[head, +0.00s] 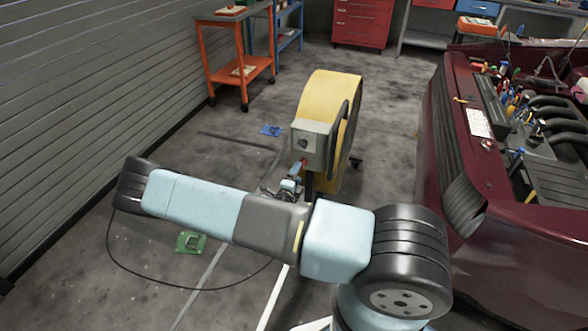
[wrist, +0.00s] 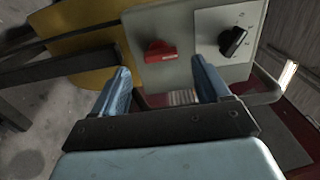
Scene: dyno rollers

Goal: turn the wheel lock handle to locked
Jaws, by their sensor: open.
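A red handle (wrist: 160,52) sits on the face of a grey control box (wrist: 180,78) in the wrist view. It lies roughly level across the picture. My gripper (wrist: 160,68) is open, with one blue finger on each side below the handle. The handle appears between and just beyond the fingertips, and I cannot tell whether either finger touches it. In the head view, my gripper (head: 291,182) is just below the grey box (head: 318,150), close to the red handle (head: 303,166), which is small there. No lock marking is readable.
A black rotary knob (wrist: 232,41) on a white marked plate is right of the handle. The box is mounted on a yellow fan-like drum (head: 325,95) with a dark curved bar. A maroon car (head: 460,150) stands right; an orange cart (head: 240,70) is behind. Floor at left is mostly clear.

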